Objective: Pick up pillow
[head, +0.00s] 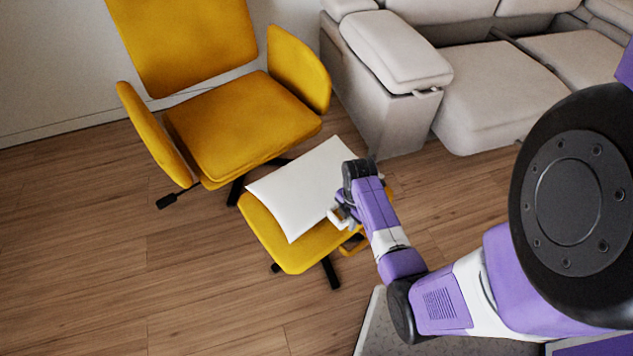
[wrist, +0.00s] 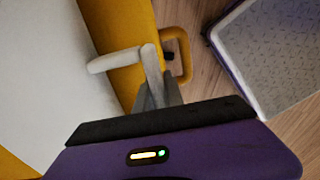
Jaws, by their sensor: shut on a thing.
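The white pillow (head: 303,185) lies on the yellow ottoman (head: 287,257), in front of the yellow armchair. The exact contact between the fingers and the fabric is hard to make out. The pillow looks flat over the ottoman; I cannot tell whether it is lifted at all.
The yellow armchair (head: 225,115) stands behind the ottoman. A light grey sofa (head: 390,75) is at the back right, close to the ottoman. A yellow loop (wrist: 177,52) sticks out from the ottoman's side beside my gripper. Open wood floor (head: 150,270) lies to the left.

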